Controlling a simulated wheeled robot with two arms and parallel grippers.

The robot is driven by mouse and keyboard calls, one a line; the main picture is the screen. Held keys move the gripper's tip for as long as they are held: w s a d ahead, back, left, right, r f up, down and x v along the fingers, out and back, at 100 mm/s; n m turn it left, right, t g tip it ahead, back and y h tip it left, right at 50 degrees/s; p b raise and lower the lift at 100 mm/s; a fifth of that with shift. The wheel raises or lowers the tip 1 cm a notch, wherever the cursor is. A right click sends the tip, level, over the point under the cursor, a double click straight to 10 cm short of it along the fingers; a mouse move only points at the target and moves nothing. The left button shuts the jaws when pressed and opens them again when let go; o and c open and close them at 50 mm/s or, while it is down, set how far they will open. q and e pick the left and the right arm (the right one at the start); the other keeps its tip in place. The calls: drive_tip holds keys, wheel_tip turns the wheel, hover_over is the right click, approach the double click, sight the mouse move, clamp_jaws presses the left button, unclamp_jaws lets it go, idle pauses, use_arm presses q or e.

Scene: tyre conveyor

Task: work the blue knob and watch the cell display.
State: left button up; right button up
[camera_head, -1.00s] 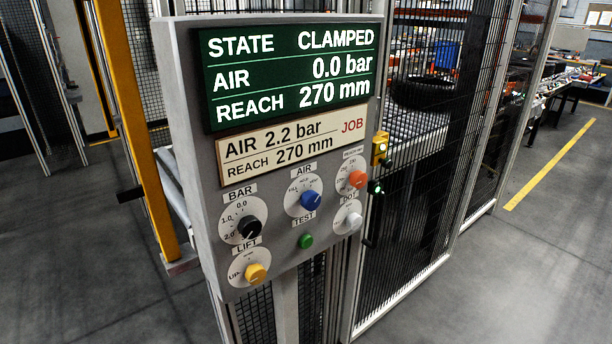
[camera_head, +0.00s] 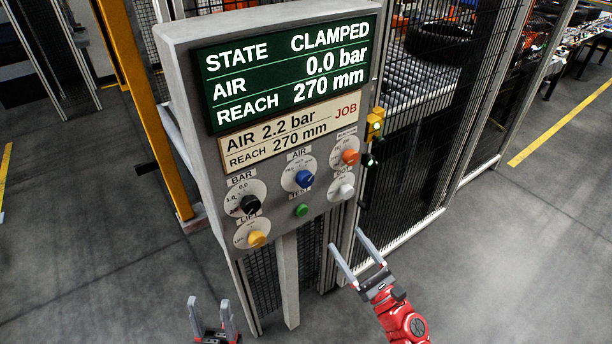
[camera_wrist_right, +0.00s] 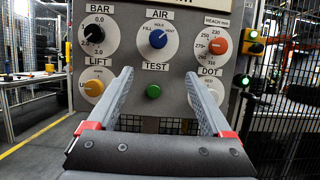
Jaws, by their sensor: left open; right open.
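The blue knob (camera_head: 304,179) sits on the AIR dial of the grey panel (camera_head: 212,150); in the right wrist view the blue knob (camera_wrist_right: 158,39) points up-left, toward FILL. The cell display (camera_head: 290,72) reads STATE CLAMPED, AIR 0.0 bar, REACH 270 mm. The JOB card (camera_head: 290,128) below it reads AIR 2.2 bar, REACH 270 mm. My right gripper (camera_head: 346,241) is open and empty, below and in front of the panel's lower right. My left gripper (camera_head: 209,302) is open and empty, low and left of the panel's post. Both are apart from the knobs.
Around the blue knob are the black BAR knob (camera_head: 250,204), orange REACH knob (camera_head: 350,157), white DOT knob (camera_head: 346,191), green TEST button (camera_head: 301,210) and yellow LIFT knob (camera_head: 257,238). A yellow post (camera_head: 150,110) stands left. Mesh fencing (camera_head: 440,130) stands right. Floor in front is clear.

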sight(308, 184)
drive_tip(key=p+x, duration=0.1)
drive_tip(key=x, duration=0.5)
drive_tip(key=p+x, duration=0.2)
drive_tip(key=x, duration=0.3)
drive_tip(key=r+p+x, duration=0.1)
drive_tip(key=p+x, duration=0.1)
drive_tip(key=x, duration=0.4)
drive_tip(key=shift+s+a, duration=0.1)
drive_tip(key=shift+a, duration=0.15)
